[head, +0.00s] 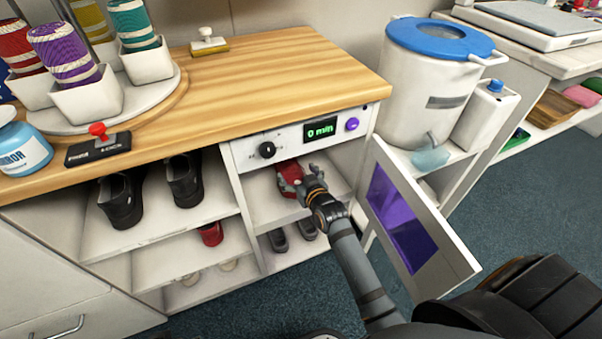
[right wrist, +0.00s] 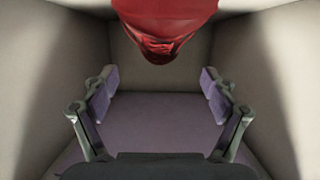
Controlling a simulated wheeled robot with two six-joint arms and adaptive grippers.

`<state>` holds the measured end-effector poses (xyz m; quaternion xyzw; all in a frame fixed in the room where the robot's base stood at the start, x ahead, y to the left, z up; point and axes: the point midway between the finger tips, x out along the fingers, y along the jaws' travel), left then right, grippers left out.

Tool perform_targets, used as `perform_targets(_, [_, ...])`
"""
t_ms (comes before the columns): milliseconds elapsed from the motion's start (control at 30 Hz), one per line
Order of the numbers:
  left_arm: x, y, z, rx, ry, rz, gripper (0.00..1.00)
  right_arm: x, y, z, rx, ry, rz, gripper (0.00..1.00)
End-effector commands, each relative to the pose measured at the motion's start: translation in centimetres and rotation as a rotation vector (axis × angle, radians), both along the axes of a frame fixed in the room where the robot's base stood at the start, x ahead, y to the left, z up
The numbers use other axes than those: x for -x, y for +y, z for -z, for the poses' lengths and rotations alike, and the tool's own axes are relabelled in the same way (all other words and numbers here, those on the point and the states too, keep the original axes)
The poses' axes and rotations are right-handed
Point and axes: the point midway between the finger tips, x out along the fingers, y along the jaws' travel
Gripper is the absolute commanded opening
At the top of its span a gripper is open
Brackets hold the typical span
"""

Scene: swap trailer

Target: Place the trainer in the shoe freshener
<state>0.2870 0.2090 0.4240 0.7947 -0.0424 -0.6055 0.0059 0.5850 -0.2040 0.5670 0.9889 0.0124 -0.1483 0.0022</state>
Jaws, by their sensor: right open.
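The shoe freshener (head: 285,144) is a white compartment under the wooden worktop, with a dial, a green "0 min" display and a purple button. Its door (head: 411,215), with a purple window, stands open to the right. A red trainer (head: 289,174) is inside, and its heel or toe end shows at the top of the right wrist view (right wrist: 165,25). My right gripper (head: 310,183) reaches into the compartment beside the trainer. In the right wrist view its fingers (right wrist: 160,85) are spread and empty, apart from the trainer. My left gripper is out of view.
Black shoes (head: 122,202) stand on the shelf left of the freshener. Another red shoe (head: 211,234) is on the shelf below. Grey shoes (head: 279,240) sit under the freshener. A white bucket with a blue lid (head: 436,85) stands behind the open door.

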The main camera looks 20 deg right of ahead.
Motion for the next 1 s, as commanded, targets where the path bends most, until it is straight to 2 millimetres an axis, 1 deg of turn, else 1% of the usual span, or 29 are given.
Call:
perform_targets(33, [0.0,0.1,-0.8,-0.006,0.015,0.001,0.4,1.1,0.0,-0.6,-0.001,0.003,0.0,0.86])
perform_targets(100, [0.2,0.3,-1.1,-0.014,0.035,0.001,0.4,2.3,0.0,-0.9,-0.001,0.002,0.0,0.86])
perform_targets(200, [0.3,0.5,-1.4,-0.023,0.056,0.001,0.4,3.4,-0.1,-1.2,0.0,0.0,0.0,0.86])
perform_targets(333, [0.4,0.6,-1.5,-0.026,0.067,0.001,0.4,4.0,-0.1,-1.3,0.0,0.0,0.0,0.86])
perform_targets(500, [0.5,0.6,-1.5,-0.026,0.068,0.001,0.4,4.0,-0.1,-1.2,0.0,-0.001,0.0,0.86])
perform_targets(567, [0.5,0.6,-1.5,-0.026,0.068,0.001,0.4,4.2,-0.1,-1.0,0.001,0.01,-0.001,0.86])
perform_targets(633, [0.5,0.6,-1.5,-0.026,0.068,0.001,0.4,5.6,-0.2,0.6,0.0,0.085,-0.007,0.86])
perform_targets(667, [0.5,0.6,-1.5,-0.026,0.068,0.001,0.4,6.7,-0.2,1.9,0.0,0.145,-0.011,0.86])
perform_targets(700, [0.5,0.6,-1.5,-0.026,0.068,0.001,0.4,8.8,-0.2,3.9,-0.001,0.248,-0.019,0.86])
perform_targets(733, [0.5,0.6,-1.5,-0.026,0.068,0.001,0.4,10.7,-0.3,5.5,0.0,0.337,-0.025,0.86])
perform_targets(767, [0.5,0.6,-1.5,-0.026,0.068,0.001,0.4,12.9,-0.4,7.0,-0.001,0.429,-0.031,0.86])
perform_targets(800, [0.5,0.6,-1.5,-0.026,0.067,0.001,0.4,15.9,-0.4,8.8,-0.002,0.55,-0.035,0.86])
perform_targets(867, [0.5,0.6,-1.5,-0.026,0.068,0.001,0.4,20.4,-0.6,10.7,0.0,0.719,-0.043,0.86])
perform_targets(900, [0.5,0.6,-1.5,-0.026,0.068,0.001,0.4,23.1,-0.7,11.6,0.002,0.817,-0.046,0.86])
perform_targets(1000, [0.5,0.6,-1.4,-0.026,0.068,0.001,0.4,28.1,-1.0,12.6,0.007,0.992,-0.049,0.86])
